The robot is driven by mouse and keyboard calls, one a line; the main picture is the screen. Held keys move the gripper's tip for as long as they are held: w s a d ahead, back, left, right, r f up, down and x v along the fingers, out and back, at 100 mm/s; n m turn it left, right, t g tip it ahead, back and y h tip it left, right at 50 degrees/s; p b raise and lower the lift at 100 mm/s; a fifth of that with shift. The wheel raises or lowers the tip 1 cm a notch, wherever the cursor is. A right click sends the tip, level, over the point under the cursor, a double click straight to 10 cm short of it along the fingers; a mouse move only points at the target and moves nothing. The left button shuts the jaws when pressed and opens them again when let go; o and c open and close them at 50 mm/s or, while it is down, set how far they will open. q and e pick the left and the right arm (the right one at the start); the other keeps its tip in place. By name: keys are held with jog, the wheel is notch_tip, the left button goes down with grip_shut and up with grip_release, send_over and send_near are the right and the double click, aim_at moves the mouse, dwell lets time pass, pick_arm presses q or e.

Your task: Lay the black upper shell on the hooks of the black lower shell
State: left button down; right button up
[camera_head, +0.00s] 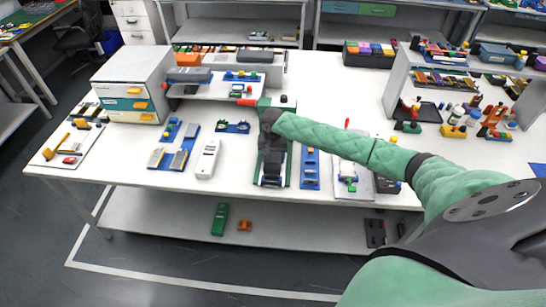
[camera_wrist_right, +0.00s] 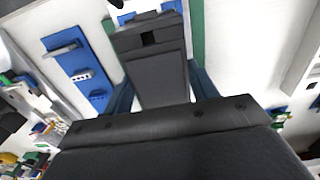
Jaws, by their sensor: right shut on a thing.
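My right gripper (camera_head: 271,145) reaches down over the middle of the table, above a green-edged place with black parts (camera_head: 271,168). In the right wrist view it is shut on the black upper shell (camera_wrist_right: 158,72), a long dark piece with a small square opening near its far end. The dark fingers show on both sides of it. The black lower shell cannot be told apart from the held shell in the head view; in the wrist view it is mostly hidden behind it. I cannot tell whether the two shells touch. My left gripper is not in view.
A blue tray (camera_head: 310,170) stands just right of the black parts, and a white device (camera_head: 208,159) lies to the left. A drawer cabinet (camera_head: 133,86) stands at the left and a rack (camera_head: 398,86) at the right.

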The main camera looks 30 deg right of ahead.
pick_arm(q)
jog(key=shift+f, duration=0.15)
pick_arm(e)
jog(key=shift+f, duration=1)
jog(key=o, duration=1.1)
jog(key=shift+c, duration=0.2)
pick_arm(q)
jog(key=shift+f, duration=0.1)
pick_arm(e)
jog(key=shift+r+b, duration=0.6)
jog(key=shift+b, duration=0.1)
notch_tip(320, 180, up, 5)
jog(key=shift+b, duration=1.15)
jog(key=shift+r, duration=0.75)
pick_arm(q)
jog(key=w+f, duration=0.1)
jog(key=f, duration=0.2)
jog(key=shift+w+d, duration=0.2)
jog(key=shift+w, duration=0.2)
